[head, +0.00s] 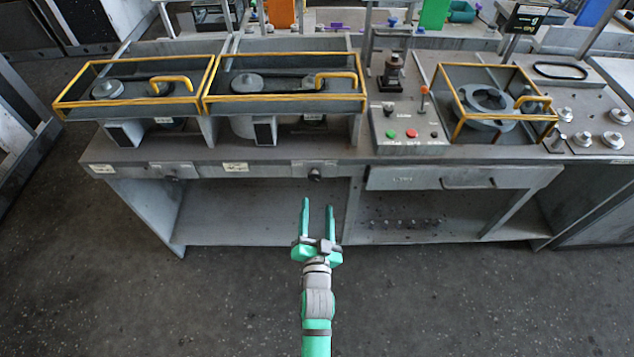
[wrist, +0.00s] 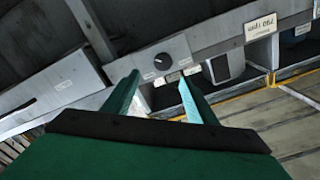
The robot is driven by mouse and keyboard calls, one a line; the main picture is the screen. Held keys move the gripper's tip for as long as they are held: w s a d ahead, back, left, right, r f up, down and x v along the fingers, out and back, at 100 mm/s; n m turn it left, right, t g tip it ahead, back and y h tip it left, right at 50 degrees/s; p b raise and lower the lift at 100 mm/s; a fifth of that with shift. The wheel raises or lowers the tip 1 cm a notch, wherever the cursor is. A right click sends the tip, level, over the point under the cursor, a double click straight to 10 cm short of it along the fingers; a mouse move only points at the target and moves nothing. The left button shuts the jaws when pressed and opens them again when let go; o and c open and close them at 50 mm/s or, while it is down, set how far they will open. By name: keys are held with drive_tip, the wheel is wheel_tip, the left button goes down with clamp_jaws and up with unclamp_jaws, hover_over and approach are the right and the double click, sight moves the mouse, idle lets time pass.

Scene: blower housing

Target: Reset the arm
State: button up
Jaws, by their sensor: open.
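My gripper (head: 318,208) is in front of the grey workbench (head: 270,172), over the open lower shelf, with its two green fingers pointing toward the bench. The fingers are apart with nothing between them. In the wrist view, my gripper (wrist: 157,85) is also open and empty. Beyond its fingertips is a dark rotary knob (wrist: 163,60) on a light panel. The knob also shows on the bench front in the head view (head: 315,174). I cannot tell the exact gap between the fingertips and the panel.
Yellow-framed housings (head: 285,104) stand on the bench at left, and another yellow frame (head: 460,126) at right. A button panel (head: 408,134) sits between them. A drawer (head: 470,179) is below. The floor (head: 180,300) in front is clear.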

drive_tip(key=s+f+n+g, duration=0.1)
drive_tip(key=s+f+n, duration=0.2)
drive_tip(key=s, duration=1.6)
drive_tip(key=s+r+n, duration=0.1)
drive_tip(key=s+r, duration=0.2)
drive_tip(key=s, duration=0.5)
drive_tip(key=s+r+n+g, duration=0.1)
drive_tip(key=s+r+n, duration=0.1)
drive_tip(key=s, duration=0.7)
drive_tip(key=shift+s+a+r+g, duration=0.15)
drive_tip(key=shift+s+r+g, duration=0.15)
drive_tip(key=shift+r, duration=0.4)
drive_tip(key=shift+w+f, duration=0.1)
drive_tip(key=shift+w, duration=0.15)
